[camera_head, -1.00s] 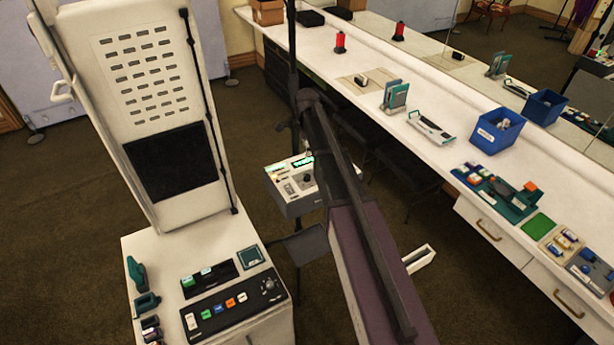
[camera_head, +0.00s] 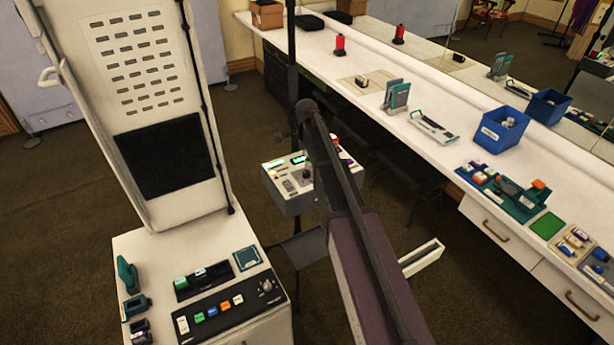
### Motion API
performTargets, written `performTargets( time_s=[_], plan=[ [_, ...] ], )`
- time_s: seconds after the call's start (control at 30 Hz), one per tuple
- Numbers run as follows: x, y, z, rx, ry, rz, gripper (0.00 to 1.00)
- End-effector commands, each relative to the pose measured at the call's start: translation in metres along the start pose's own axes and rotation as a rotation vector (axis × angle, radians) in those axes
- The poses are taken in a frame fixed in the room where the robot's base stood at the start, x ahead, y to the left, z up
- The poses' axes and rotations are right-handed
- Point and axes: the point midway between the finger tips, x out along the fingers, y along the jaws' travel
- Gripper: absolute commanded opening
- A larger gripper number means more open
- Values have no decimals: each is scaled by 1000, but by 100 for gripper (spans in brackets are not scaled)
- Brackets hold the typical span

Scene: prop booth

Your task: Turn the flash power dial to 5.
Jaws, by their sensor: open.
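A pale grey control box (camera_head: 292,206), apparently the flash unit, is near the middle of the view beside a black stand. Its sloped top carries a lit green display (camera_head: 299,159), small buttons and a dark round knob (camera_head: 306,173) that looks like the dial. The dial's marks and setting are too small to read. A long dark beam and a purple-grey body cover the right part of the box. My gripper is not recognisable in this view.
A white console (camera_head: 200,250) with coloured buttons stands at left. The long white counter (camera_head: 450,120) at right carries a blue bin (camera_head: 502,130) and several small items. An open white tray (camera_head: 422,257) is behind the purple-grey body. Brown floor shows between console and counter.

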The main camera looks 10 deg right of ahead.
Motion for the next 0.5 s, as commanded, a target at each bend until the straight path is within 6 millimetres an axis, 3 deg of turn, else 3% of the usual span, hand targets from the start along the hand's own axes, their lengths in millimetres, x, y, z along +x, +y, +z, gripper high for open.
performTargets(
  time_s=[0.5],
  plan=[
    [44, 0, 0, -1, 0, 0, 76]
  ],
)
